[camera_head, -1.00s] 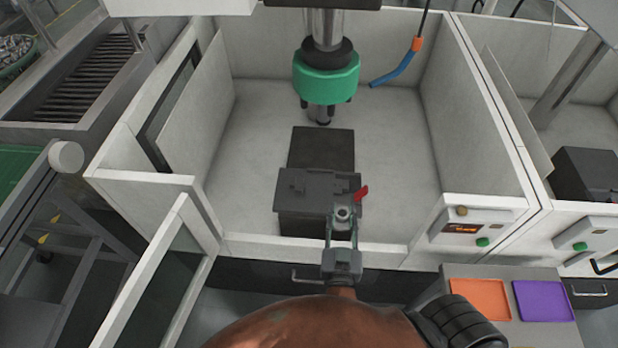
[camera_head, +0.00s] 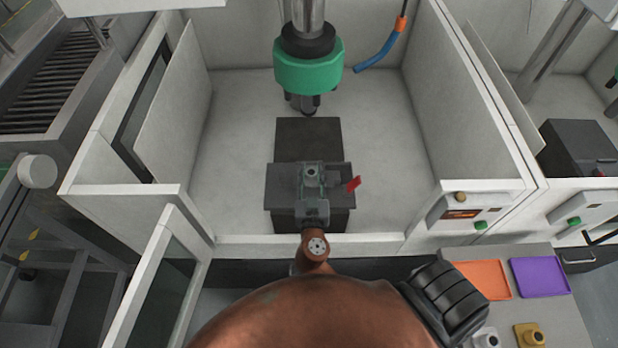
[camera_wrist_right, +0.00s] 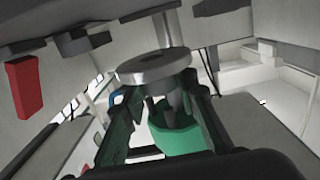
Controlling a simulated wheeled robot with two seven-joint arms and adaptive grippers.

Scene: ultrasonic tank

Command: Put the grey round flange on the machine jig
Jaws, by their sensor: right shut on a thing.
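The grey round flange (camera_head: 312,172) is held by my right gripper (camera_head: 312,182) over the machine jig. In the right wrist view, the flange's disc (camera_wrist_right: 153,66) sits between the tips of the two fingers (camera_wrist_right: 158,95). The jig is a dark grey block with a plate (camera_head: 283,190) on top and a red lever (camera_head: 354,184) at its right side. The lever also shows in the wrist view (camera_wrist_right: 24,88). The flange appears over the middle of the plate; I cannot tell whether it touches. My left gripper is out of view.
A green press head (camera_head: 308,66) hangs behind the jig, and a blue hose (camera_head: 376,58) hangs to its right. White booth walls (camera_head: 480,120) stand on both sides. An orange tray (camera_head: 483,280), a purple tray (camera_head: 540,277) and a gold flange (camera_head: 528,335) are at lower right.

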